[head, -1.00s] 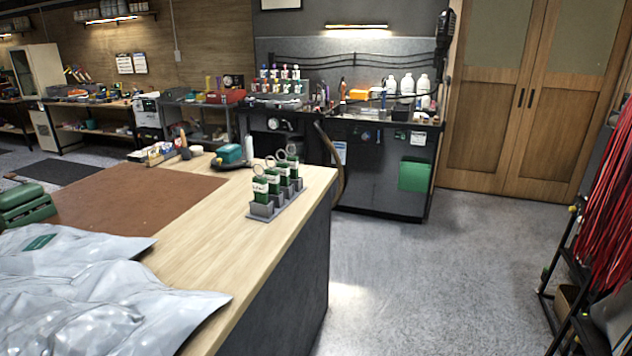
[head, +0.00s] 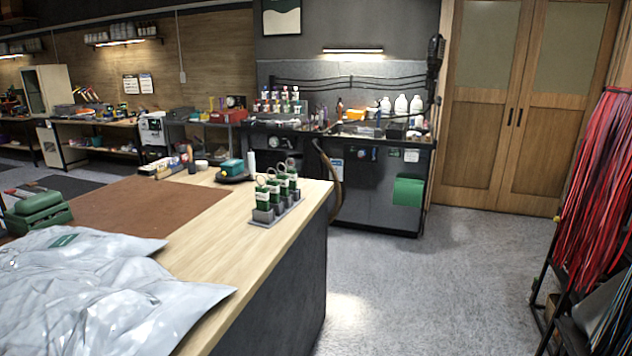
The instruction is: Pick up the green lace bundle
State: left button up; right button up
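I cannot make out a green lace bundle for certain. A rack at the right edge holds long red laces (head: 598,190) hanging in a thick bunch. Below them, thin darker strands (head: 608,325) with bluish and pale tones show at the lower right corner, cut by the frame edge. Several green-labelled pieces with ring tops (head: 276,187) stand upright in a grey holder (head: 277,212) on the workbench; I see no laces on them. Neither of my grippers is in view.
The wooden workbench (head: 190,257) fills the left, with a brown mat (head: 140,207), silvery bags (head: 90,300) and a green box (head: 38,212). A dark cabinet (head: 370,185) and wooden doors (head: 505,110) stand behind. The grey floor (head: 450,280) between bench and rack is clear.

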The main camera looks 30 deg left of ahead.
aim_at(292, 175)
jog(key=z, duration=0.1)
jog(key=i, duration=1.95)
jog(key=u, duration=1.15)
jog(key=i, duration=1.1)
jog(key=u, duration=1.3)
jog(key=i, duration=0.2)
jog(key=u, duration=0.25)
